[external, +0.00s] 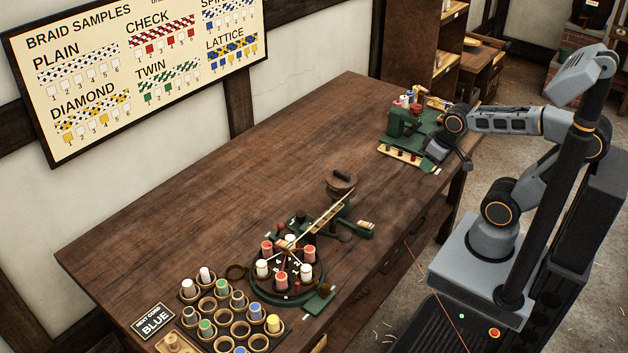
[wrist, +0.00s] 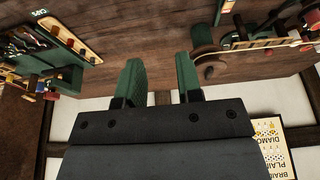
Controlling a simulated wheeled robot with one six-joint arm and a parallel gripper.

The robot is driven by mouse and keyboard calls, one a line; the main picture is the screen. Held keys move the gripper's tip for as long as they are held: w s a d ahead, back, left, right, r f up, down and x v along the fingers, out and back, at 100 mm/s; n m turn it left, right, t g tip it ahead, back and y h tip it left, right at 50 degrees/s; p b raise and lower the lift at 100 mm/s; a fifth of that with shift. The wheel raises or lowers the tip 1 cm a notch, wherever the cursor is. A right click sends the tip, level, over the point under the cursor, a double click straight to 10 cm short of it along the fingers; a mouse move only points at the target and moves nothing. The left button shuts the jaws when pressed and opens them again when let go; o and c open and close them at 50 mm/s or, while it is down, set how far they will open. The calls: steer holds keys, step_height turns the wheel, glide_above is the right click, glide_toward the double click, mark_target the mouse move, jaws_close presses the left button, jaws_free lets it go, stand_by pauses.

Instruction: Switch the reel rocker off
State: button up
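The wooden reel (external: 341,182) stands mid-table, at the upper end of a pale braid strip. Just right of it is a small green block with a cream and red top (external: 365,227), which may be the reel rocker; its on or off position is too small to tell. Brown discs, probably the reel (wrist: 208,66), show at the upper right of the wrist view. My gripper (external: 464,160) is over the table's right edge beside a green machine, well away from the reel. In the wrist view its two green fingers (wrist: 160,80) are apart with nothing between them.
The green machine (external: 412,122) with several spools stands at the table's far end. A round green braider (external: 287,288) with red and white bobbins and a small green plate (external: 319,300) are nearer. A bobbin rack (external: 233,327) is at the front. The table's back left is clear.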

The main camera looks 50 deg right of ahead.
steer(key=shift+n+g, duration=0.5)
steer(key=shift+g, duration=0.2)
steer(key=w+a+f, duration=0.2)
steer(key=f, duration=0.1)
steer(key=shift+a+b, duration=0.2)
steer(key=shift+b, duration=0.1)
steer(key=c, duration=0.4)
steer(key=w+a+f+g, duration=0.1)
steer(key=w+a, duration=0.1)
steer(key=w+a+f+g, duration=0.1)
steer(key=w+a, duration=0.2)
steer(key=w+a+f+g+b, duration=0.1)
steer(key=w+a, duration=0.2)
steer(key=shift+w+f+n, duration=0.1)
steer(key=shift+w+n, duration=0.1)
steer(key=shift+n, duration=0.1)
jaws_close()
steer(key=w+a, duration=0.1)
steer(key=w+a+r+m+g, duration=0.1)
steer(key=w+a+r+g, duration=0.1)
steer(key=a, duration=0.1)
steer(key=shift+w+r+m, duration=0.1)
steer(key=shift+w+m, duration=0.25)
steer(key=shift+m, duration=0.05)
